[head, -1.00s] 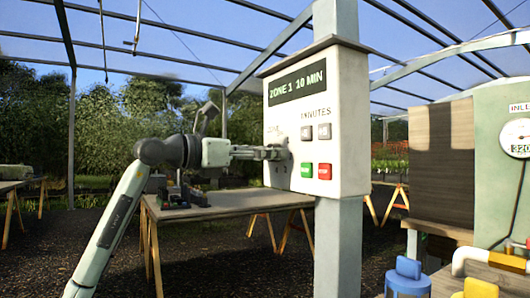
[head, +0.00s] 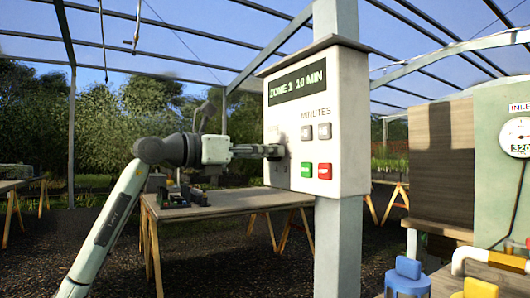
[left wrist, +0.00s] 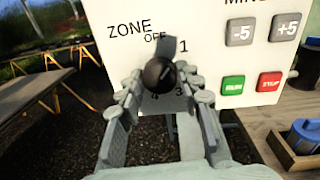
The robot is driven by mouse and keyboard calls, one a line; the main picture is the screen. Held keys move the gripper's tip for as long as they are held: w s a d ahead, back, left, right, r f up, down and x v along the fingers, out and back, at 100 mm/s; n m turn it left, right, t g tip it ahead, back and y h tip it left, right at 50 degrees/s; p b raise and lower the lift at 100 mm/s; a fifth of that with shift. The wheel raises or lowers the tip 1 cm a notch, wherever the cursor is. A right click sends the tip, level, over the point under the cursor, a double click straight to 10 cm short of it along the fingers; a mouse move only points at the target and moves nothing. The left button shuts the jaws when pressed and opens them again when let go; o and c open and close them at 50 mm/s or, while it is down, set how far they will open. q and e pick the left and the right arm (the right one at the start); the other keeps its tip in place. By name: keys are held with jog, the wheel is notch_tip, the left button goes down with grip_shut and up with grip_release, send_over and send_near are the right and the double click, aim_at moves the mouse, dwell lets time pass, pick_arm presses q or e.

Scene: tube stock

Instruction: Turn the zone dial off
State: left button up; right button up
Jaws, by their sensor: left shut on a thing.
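The white control box (head: 345,150) hangs on a grey post. Its display (head: 297,86) reads ZONE 1 10 MIN. My left gripper (head: 278,151) reaches the box's left side from the left and hides the dial in the head view. In the left wrist view the black round zone dial (left wrist: 158,73) sits between the fingertips of my left gripper (left wrist: 160,85), which is shut on it. A grey tab (left wrist: 172,48) at the dial points up, between the OFF and 1 marks. Marks 3 and 4 show below the dial. My right gripper is not in view.
Minute buttons (head: 324,131), a green button (head: 306,169) and a red button (head: 324,171) are right of the dial. A wooden table (head: 230,203) stands behind my left arm. A gauge panel (head: 497,150) and a blue-lidded container (head: 407,275) are at the right.

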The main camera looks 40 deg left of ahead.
pick_arm(q)
jog(key=shift+n+g+h+p, duration=0.3)
jog(key=shift+n, duration=3.7)
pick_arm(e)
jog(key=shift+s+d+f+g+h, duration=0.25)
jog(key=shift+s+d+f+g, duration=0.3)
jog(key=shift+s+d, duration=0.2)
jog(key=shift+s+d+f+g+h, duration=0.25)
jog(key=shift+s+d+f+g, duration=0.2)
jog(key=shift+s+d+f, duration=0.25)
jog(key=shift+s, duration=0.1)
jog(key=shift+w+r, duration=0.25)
pick_arm(q)
jog(key=o, duration=1.2)
jog(key=shift+c, duration=0.2)
jog(key=v, duration=1.2)
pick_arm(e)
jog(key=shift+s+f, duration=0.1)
pick_arm(q)
jog(key=shift+r, duration=0.1)
